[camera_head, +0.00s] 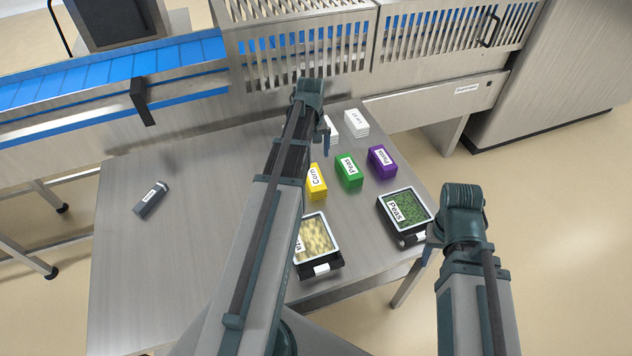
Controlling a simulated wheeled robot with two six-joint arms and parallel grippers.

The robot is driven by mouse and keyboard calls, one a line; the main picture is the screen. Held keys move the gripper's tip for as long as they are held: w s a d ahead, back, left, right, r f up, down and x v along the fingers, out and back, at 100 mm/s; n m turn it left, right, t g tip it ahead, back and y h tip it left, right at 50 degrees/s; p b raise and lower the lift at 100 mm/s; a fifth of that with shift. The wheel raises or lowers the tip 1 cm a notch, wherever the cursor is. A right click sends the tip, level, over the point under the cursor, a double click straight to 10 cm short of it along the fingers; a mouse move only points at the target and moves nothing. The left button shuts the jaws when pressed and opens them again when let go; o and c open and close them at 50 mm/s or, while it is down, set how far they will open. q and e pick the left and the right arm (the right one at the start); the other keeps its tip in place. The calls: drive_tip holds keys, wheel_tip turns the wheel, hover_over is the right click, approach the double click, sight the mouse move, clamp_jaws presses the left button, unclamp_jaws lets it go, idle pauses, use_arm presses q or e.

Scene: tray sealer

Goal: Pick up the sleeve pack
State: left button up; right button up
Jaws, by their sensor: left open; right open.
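Two white layered packs stand at the table's back right, and I take them for sleeve packs. The right white pack (357,123) has a printed label and is fully visible. The left white pack (333,128) is partly hidden behind my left gripper. My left gripper (325,143) is open, just in front of the left white pack; I cannot tell whether it touches it. My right gripper (427,253) is open and empty by the table's right edge, beside a black tray.
Yellow (317,181), green (348,170) and purple (382,161) labelled boxes stand in front of the white packs. Two filled black trays (321,270) (408,238) are nearer. A grey labelled device (151,199) lies left. The table's left half (165,260) is mostly clear; a slatted guard (300,55) stands behind.

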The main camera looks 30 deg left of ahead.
sight(314, 176)
use_arm(q)
wheel_tip(314, 176, down, 8)
drive_tip(key=b, duration=0.7)
drive_tip(key=shift+f, duration=0.1)
drive_tip(key=f+b, duration=0.1)
drive_tip(key=b, duration=0.1)
drive_tip(key=f+b, duration=0.1)
drive_tip(key=f, duration=0.1)
drive_tip(key=f+b, duration=0.2)
drive_tip(key=shift+w+d+f+b, duration=0.1)
drive_tip(key=shift+w+d+b, duration=0.1)
drive_tip(key=shift+w+b, duration=0.15)
clamp_jaws()
drive_tip(key=shift+r, duration=0.2)
wheel_tip(314, 176, up, 10)
drive_tip(key=p, duration=1)
